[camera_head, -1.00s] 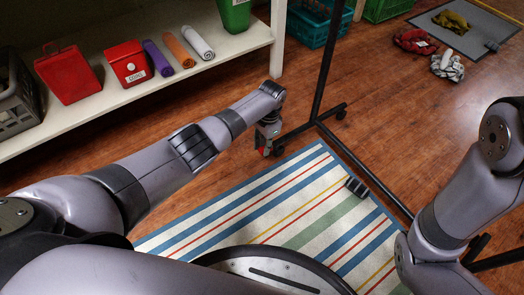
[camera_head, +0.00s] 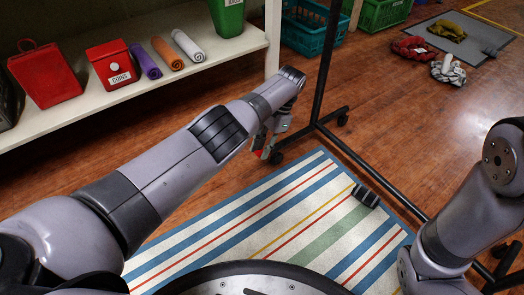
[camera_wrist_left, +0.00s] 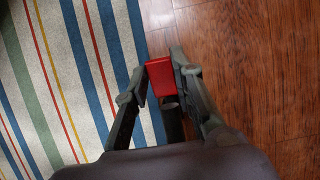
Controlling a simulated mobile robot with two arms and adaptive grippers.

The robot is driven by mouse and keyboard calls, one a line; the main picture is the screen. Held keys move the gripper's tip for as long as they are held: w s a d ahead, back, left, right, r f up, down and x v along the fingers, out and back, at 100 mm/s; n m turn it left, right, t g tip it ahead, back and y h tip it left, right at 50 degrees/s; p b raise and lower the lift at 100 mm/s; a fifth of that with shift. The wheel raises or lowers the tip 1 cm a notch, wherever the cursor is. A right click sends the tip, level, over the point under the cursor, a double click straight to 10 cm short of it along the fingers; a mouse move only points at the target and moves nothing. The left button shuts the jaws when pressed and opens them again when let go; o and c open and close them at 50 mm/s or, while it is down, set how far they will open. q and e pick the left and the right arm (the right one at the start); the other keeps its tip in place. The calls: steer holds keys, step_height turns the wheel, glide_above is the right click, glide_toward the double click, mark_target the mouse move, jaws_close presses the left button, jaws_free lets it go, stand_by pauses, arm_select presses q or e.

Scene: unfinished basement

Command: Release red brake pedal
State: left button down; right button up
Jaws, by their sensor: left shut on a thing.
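The red brake pedal (camera_wrist_left: 159,77) shows between the two fingertips in the left wrist view, in front of a dark bar or post. My left gripper (camera_head: 267,143) reaches down beside the lower foot of a black wheeled rack (camera_head: 331,131) in the head view. Its fingers (camera_wrist_left: 160,78) are shut on the pedal, one on each side. In the head view a small patch of red (camera_head: 263,153) shows at the fingertips; the rest of the pedal is hidden there. My right arm (camera_head: 468,218) is at the right, its gripper out of view.
A striped rug (camera_head: 310,215) lies in front of me, with a small black ribbed object (camera_head: 366,196) on it. A white shelf (camera_head: 215,62) with red boxes and rolled cloths stands at the left. Teal (camera_head: 305,28) and green (camera_head: 380,12) crates stand behind the rack.

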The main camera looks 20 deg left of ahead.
stand_by(0.3)
arm_select(q)
steer(key=c, duration=1.4)
jaws_free()
steer(key=shift+o, duration=0.2)
steer(key=shift+r, duration=0.1)
step_height(320, 180, up, 6)
steer(key=shift+w+a+r, duration=0.1)
steer(key=shift+w+r, duration=0.05)
steer(key=shift+r, duration=0.1)
steer(key=shift+s+r, duration=0.2)
steer(key=shift+r, duration=1.4)
steer(key=shift+d, duration=0.2)
